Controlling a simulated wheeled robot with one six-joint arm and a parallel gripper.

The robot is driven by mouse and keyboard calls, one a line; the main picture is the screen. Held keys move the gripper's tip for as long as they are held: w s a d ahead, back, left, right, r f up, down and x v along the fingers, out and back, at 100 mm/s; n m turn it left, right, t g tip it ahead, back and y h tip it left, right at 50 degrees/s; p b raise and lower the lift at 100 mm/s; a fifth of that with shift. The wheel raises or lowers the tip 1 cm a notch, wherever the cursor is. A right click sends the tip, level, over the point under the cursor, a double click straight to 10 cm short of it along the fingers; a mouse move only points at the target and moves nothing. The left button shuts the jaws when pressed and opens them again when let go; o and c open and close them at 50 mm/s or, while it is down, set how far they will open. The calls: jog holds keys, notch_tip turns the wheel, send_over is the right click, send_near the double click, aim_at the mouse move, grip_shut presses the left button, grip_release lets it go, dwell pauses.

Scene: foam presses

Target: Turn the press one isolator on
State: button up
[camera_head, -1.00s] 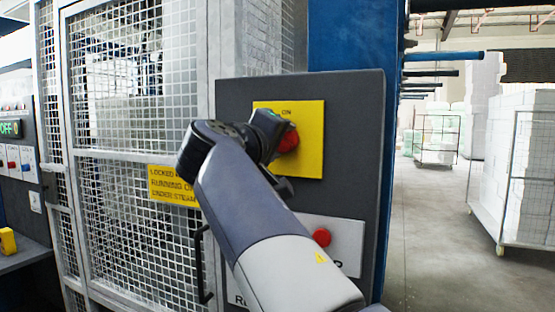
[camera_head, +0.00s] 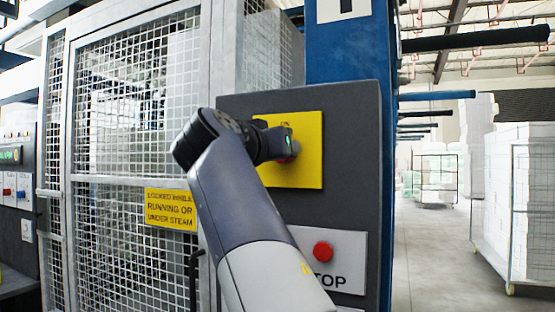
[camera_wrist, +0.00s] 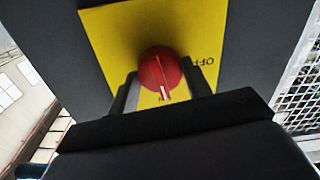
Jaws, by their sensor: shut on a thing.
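The isolator is a red round knob (camera_wrist: 160,70) with a white pointer line, on a yellow plate (camera_head: 308,165) fixed to a dark grey panel. In the wrist view the fingers of my gripper (camera_wrist: 158,84) stand on either side of the knob and are shut on it. The pointer line points down in that view, towards partly hidden lettering at the plate's edge. The word OFF reads to the right of the knob. In the head view, ON is at the top of the plate, and my gripper (camera_head: 284,148) covers most of the knob.
A red stop button (camera_head: 323,252) sits on a white plate below the isolator. A mesh guard door (camera_head: 130,130) with a yellow warning sign (camera_head: 170,209) stands to the left. A wheeled cage (camera_head: 515,210) stands right, beyond clear floor.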

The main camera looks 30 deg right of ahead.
jog(key=shift+f+m+b, duration=0.1)
jog(key=shift+m+b, duration=0.25)
jog(key=shift+m, duration=0.55)
jog(key=o, duration=1)
jog(key=shift+b+v, duration=0.95)
jog(key=shift+v, duration=4.45)
jog(key=shift+d, duration=0.1)
jog(key=shift+p+x, duration=0.9)
jog(key=shift+x, duration=4.5)
jog(key=shift+a, duration=0.2)
